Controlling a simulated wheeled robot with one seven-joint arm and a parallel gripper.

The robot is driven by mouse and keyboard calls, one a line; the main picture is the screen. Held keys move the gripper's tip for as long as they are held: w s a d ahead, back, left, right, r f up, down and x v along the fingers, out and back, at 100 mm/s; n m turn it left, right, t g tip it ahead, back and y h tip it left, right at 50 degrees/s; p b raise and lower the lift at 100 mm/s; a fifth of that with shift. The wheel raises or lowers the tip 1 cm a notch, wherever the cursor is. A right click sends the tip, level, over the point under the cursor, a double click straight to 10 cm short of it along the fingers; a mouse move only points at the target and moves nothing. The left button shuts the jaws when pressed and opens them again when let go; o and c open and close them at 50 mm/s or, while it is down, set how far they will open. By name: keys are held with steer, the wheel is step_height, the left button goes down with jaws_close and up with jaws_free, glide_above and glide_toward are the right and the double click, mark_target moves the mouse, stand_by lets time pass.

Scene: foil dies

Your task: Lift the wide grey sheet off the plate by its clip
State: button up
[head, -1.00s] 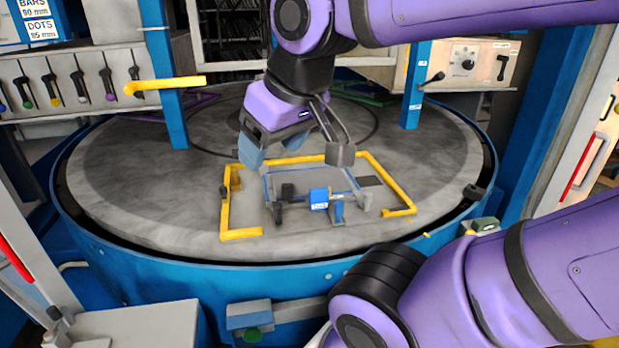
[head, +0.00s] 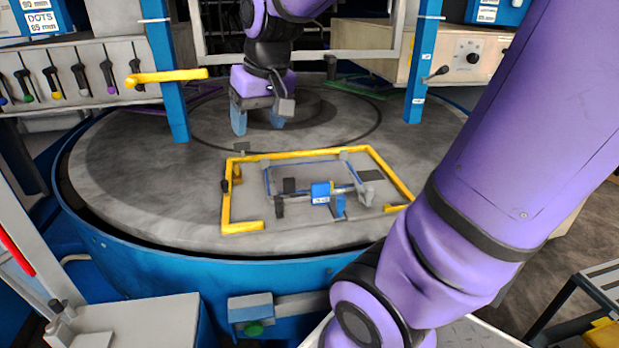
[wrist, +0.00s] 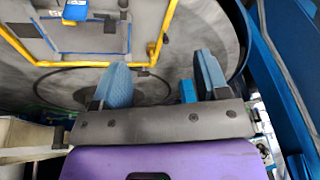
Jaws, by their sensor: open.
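A grey sheet (head: 300,179) with blue edging lies flat on the round grey table, inside a yellow angled frame (head: 300,156). A blue clip (head: 320,190) with a white label sits at the sheet's near side, and the clip also shows at the top of the wrist view (wrist: 75,11). I cannot tell the sheet's borders from the plate under it. My gripper (head: 258,121) is open and empty, beyond the frame's far side and above the table. Its two blue-grey fingers stand apart in the wrist view (wrist: 160,82).
The round table (head: 120,190) has bare room left of and behind the frame. Blue posts (head: 165,80) stand at its back left and back right (head: 422,70). A yellow handle (head: 165,76) juts from the left post. Small dark blocks sit around the sheet.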

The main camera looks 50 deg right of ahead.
steer(key=w+d+f+m+g, duration=0.2)
steer(key=w+d+f+m, duration=0.1)
steer(key=w+d+f, duration=0.5)
steer(key=m+g, duration=0.1)
steer(key=m, duration=0.1)
glide_toward(289, 179)
steer(key=shift+w, duration=0.55)
step_height(289, 179, down, 6)
steer(key=shift+d+f, duration=0.1)
steer(key=f, duration=0.4)
steer(key=shift+d+f, duration=0.25)
steer(key=shift+f, duration=0.1)
steer(key=c, duration=1.1)
